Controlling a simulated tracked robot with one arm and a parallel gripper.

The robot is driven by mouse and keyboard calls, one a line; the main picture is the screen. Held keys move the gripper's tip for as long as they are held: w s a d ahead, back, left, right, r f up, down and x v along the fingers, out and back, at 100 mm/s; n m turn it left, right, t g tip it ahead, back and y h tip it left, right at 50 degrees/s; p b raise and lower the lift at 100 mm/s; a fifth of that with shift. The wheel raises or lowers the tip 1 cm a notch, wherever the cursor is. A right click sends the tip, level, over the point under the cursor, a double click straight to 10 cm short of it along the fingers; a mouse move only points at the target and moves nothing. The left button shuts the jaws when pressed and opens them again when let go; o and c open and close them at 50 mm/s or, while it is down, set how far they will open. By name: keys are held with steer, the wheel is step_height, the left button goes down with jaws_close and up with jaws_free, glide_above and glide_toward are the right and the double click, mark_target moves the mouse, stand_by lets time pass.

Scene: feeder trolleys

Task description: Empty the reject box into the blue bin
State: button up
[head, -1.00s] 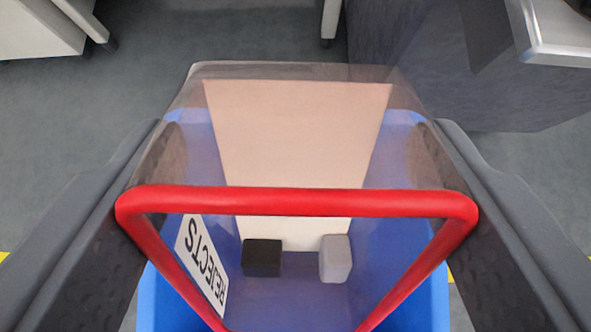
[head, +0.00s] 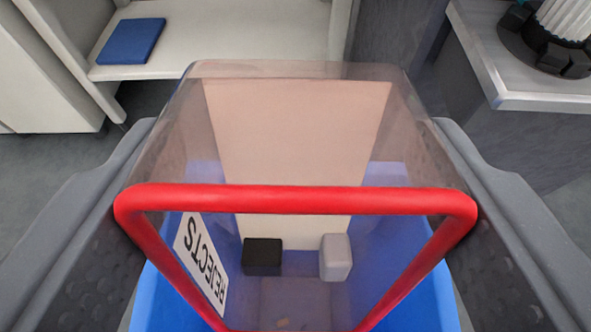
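The reject box (head: 296,200) is see-through with a red rim and a white label reading REJECTS in mirrored, tilted letters. My gripper (head: 296,135) has a grey finger on each side of the box and holds it between them. A black block (head: 262,256) and a light grey block (head: 336,257) show inside the box, against a pale panel (head: 290,130). The blue bin (head: 150,305) lies behind and below the box and shows through its clear walls. A small tan piece (head: 283,323) shows low in the picture; I cannot tell whether it is in the box or the bin.
A white shelf unit (head: 230,40) with a blue flat item (head: 131,41) stands at the back left. A grey counter (head: 540,85) with a dark ribbed, round-based object (head: 550,40) stands at the right. Grey floor shows at the left.

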steer(key=shift+s+a+f+t+b, duration=0.1)
steer(key=shift+s+t+b, duration=0.35)
steer(key=shift+t, duration=0.9)
steer(key=shift+s+d+f+t+b, duration=0.15)
steer(key=shift+s+t, duration=0.45)
steer(key=shift+t, duration=0.7)
steer(key=shift+s+a+t+b, duration=0.15)
steer(key=shift+s+t+b, duration=0.3)
steer(key=shift+t, duration=0.9)
steer(key=shift+s+f+t, duration=0.1)
steer(key=shift+s+t, duration=0.45)
steer(key=shift+t, duration=0.75)
steer(key=shift+s, duration=0.1)
